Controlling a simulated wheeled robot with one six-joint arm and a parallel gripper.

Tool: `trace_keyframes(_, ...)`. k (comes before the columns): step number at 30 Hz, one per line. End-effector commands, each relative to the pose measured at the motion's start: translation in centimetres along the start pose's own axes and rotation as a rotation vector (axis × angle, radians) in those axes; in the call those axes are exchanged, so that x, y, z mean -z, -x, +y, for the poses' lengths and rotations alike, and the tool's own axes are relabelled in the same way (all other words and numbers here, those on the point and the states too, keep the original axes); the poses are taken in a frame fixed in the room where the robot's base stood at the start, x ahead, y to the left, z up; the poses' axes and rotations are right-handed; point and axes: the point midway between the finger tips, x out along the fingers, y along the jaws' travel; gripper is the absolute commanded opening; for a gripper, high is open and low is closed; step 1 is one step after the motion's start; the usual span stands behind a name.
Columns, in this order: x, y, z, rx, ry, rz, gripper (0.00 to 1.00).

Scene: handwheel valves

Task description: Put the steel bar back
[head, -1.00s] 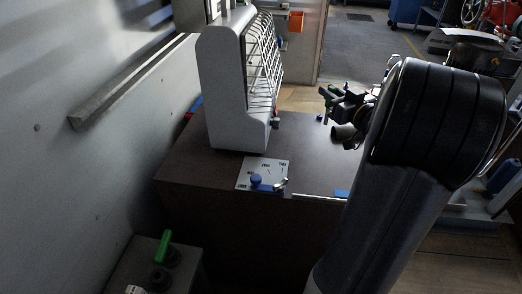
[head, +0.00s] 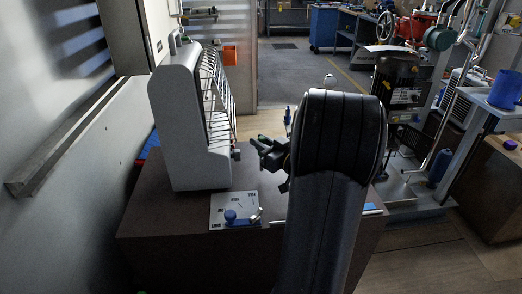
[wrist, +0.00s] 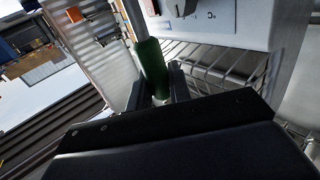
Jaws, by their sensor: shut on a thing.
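My gripper (wrist: 160,88) is shut on the green grip of the steel bar (wrist: 152,66) in the wrist view. A grey shaft runs on from the grip toward the top of the picture. In the head view, my gripper (head: 272,154) is small and dark, above the bench and just right of the grey wire-fronted housing (head: 188,115). My own arm covers part of it there, so the bar's full length is hidden.
The brown bench (head: 165,225) carries the housing. An orange box (head: 230,54) is behind. A motor (head: 398,85) stands right, with floor between.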

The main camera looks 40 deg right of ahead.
Motion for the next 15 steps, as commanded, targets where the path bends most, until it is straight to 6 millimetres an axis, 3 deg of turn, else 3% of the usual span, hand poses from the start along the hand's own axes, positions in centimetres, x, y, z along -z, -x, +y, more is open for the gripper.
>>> trace_keyframes(4, -2.1, 0.0, 0.0, 0.001, -0.002, -0.001, 0.00)
trace_keyframes(15, -2.3, 0.0, 0.0, 0.001, 0.002, 0.001, 0.00)
